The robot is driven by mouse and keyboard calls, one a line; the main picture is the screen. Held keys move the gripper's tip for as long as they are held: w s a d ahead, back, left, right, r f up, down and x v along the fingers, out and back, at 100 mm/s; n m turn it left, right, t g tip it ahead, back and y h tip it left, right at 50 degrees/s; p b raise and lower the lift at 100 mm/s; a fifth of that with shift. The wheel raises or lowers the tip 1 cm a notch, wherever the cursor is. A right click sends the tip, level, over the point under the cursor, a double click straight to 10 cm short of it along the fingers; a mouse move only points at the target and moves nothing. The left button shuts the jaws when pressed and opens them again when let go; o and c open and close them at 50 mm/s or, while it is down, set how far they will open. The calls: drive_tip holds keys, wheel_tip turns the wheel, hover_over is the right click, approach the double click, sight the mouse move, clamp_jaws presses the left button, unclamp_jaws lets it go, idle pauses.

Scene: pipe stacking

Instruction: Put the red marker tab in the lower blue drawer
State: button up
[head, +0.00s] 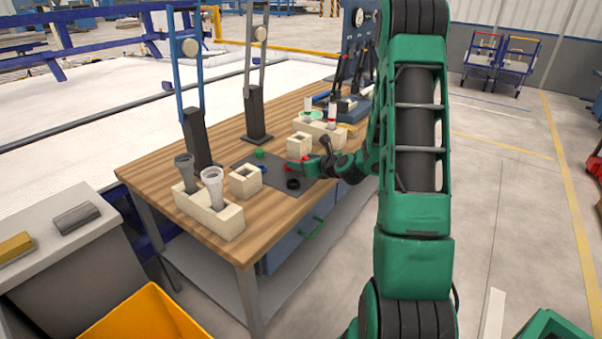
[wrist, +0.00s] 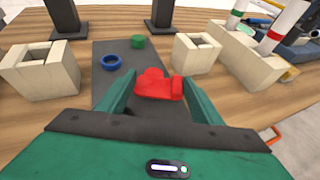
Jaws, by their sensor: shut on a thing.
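My gripper (wrist: 157,88) is shut on the red marker tab (wrist: 158,86), which sits between its two green fingers over the dark mat. In the head view my gripper (head: 311,167) is at the right part of the mat, and only a small bit of red shows at its tip. I cannot tell whether the tab touches the mat. Blue drawer fronts (head: 283,246) show under the tabletop, one with a green handle (head: 312,228). They look shut. My arm hides part of the table's right side.
An orange handle (wrist: 275,134) shows beyond the table edge. A yellow bin (head: 140,318) stands front left.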

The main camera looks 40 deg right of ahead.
drive_tip(key=shift+f, duration=1.95)
drive_tip(key=shift+f, duration=0.1)
drive_tip(key=o, duration=1)
